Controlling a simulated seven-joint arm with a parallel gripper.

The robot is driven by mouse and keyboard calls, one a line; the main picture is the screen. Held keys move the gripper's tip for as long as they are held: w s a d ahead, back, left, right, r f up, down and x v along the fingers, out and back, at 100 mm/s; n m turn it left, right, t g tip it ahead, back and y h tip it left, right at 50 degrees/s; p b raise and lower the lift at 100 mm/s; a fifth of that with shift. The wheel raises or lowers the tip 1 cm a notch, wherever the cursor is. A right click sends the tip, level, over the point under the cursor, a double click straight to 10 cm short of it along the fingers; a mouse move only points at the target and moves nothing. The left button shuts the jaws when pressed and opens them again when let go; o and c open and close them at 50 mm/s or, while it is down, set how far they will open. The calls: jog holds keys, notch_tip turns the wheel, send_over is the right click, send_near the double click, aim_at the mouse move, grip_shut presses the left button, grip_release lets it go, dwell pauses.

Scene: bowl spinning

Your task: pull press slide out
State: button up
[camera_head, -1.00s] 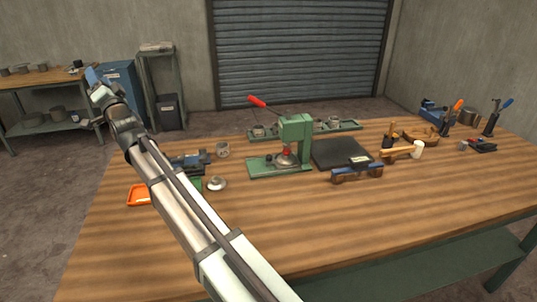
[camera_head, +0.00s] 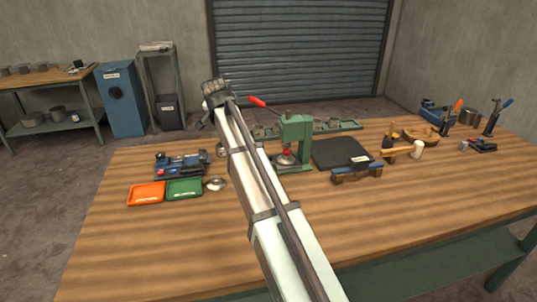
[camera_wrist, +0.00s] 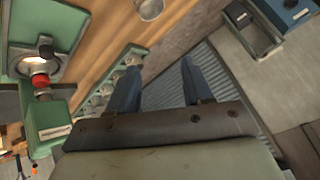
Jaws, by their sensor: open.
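The green press (camera_head: 297,140) with a red lever handle (camera_head: 257,101) stands on the table near its back middle.
A green rail (camera_head: 345,126) with several metal cups runs behind the press. A dark mat (camera_head: 341,153) lies to its right. Orange (camera_head: 146,194) and green (camera_head: 185,189) trays and a small silver bowl (camera_head: 216,184) sit at left. The front table is clear.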

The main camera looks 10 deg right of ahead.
jog(key=s+d+f+m+g+h, duration=0.1)
jog(key=s+d+g, duration=0.25)
jog(key=d, duration=0.25)
jog(key=s+d+f+m+g+h, duration=0.1)
jog(key=s+d+g, duration=0.1)
jog(key=s+d, duration=0.3)
jog(key=x, duration=0.4)
jog(key=d+x, duration=0.1)
jog(key=x, duration=0.4)
jog(key=w+x, duration=0.1)
jog(key=x, duration=0.4)
jog(key=shift+d+r, duration=0.25)
jog(key=shift+d, duration=0.05)
grip_shut()
